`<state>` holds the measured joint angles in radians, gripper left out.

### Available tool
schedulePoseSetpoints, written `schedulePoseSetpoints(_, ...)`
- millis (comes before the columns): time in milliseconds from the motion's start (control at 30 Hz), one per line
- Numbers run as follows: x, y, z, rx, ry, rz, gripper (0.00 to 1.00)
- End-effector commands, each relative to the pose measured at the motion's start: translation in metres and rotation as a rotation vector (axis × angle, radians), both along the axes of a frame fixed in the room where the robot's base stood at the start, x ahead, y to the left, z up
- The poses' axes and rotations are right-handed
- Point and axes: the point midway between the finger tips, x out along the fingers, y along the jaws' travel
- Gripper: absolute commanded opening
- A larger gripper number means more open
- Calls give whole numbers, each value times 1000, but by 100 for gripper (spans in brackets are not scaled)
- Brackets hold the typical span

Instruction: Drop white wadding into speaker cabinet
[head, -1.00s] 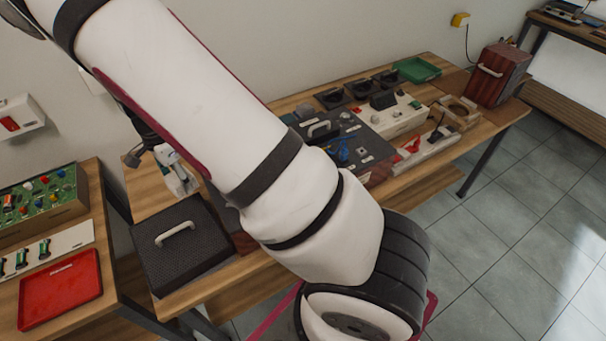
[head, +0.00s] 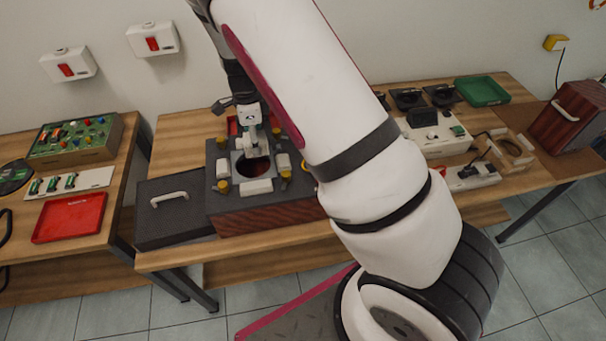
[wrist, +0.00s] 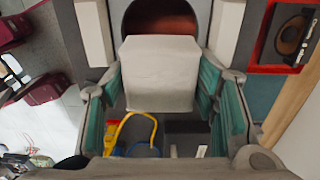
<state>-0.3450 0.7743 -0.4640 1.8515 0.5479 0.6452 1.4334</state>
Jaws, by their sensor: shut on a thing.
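The speaker cabinet (head: 265,215) is a dark box with reddish wood sides on the middle table. A round opening (head: 250,167) is in its grey top; the opening (wrist: 160,18) also shows at the top of the wrist view. My gripper (head: 252,147) is over the cabinet near that opening. In the wrist view its teal pads are shut on a white wadding block (wrist: 160,75), which covers the lower part of the opening. Other white blocks lie around the opening, one at its left (head: 223,168), one at its right (head: 284,161) and one in front (head: 257,187).
Yellow-topped pieces (head: 224,186) stand on the cabinet top. A black panel with a handle (head: 172,210) lies at its left. A red tray (wrist: 290,35) with a round driver is behind. My arm hides the table right of the cabinet.

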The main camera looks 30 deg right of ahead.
Motion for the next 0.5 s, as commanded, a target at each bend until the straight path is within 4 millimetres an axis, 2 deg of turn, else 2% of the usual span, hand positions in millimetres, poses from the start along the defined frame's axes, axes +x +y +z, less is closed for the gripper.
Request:
schedulePoseSetpoints(300, 0, 0, -35, 0, 3, 0, 35)
schedulePoseSetpoints(500, 0, 0, -51, -1, 1, 0, 35)
